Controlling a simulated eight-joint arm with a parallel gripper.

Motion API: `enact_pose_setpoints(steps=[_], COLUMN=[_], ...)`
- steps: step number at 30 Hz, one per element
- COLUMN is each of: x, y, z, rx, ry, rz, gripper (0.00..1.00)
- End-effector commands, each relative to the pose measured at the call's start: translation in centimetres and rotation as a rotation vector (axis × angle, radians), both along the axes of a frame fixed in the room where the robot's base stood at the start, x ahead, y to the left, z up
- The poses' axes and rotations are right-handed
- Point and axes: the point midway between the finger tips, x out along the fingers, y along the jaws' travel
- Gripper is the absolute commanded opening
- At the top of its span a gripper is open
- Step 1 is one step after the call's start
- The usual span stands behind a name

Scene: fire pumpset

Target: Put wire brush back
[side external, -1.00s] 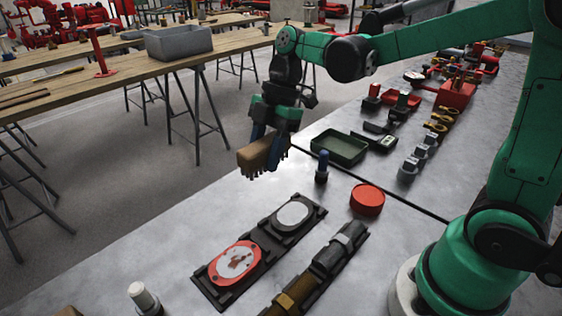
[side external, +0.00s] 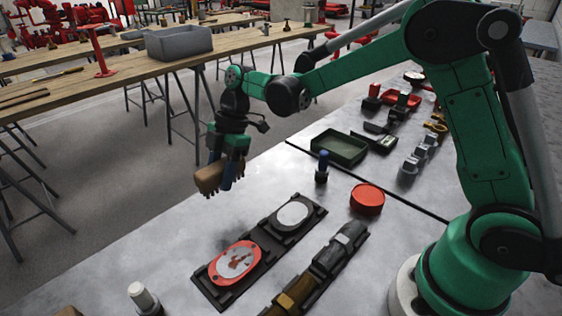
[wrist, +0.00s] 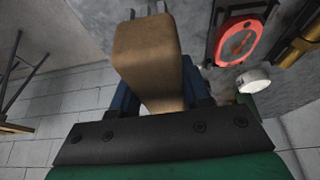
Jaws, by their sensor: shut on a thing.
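A dark tray (side external: 213,287) holds a red oval part (side external: 236,262) and a white disc (side external: 293,214). A blue-topped post (side external: 322,167), a red round cap (side external: 367,199) and a green bin (side external: 340,147) stand behind. A white-topped bolt (side external: 143,297) stands at the front left.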

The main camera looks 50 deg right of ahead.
Motion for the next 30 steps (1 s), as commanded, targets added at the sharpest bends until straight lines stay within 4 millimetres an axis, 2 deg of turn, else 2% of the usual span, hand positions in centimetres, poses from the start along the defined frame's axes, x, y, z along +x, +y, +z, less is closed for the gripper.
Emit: enact_pose_setpoints(steps=[3,8,15,27,28,30], x=[0.0,0.0,0.0,0.0,0.0,0.0], y=[0.0,0.0,0.0,0.0,0.0,0.0], z=[-2.2,-3.6,-6.8,-7.3,-7.3,-7.3], rx=[0.0,0.0,0.0,0.0,0.0,0.0], ry=[0.0,0.0,0.0,0.0,0.0,0.0], rz=[0.0,0.0,0.0,0.0,0.0,0.0], gripper=[0.0,0.0,0.0,0.0,0.47,0.67])
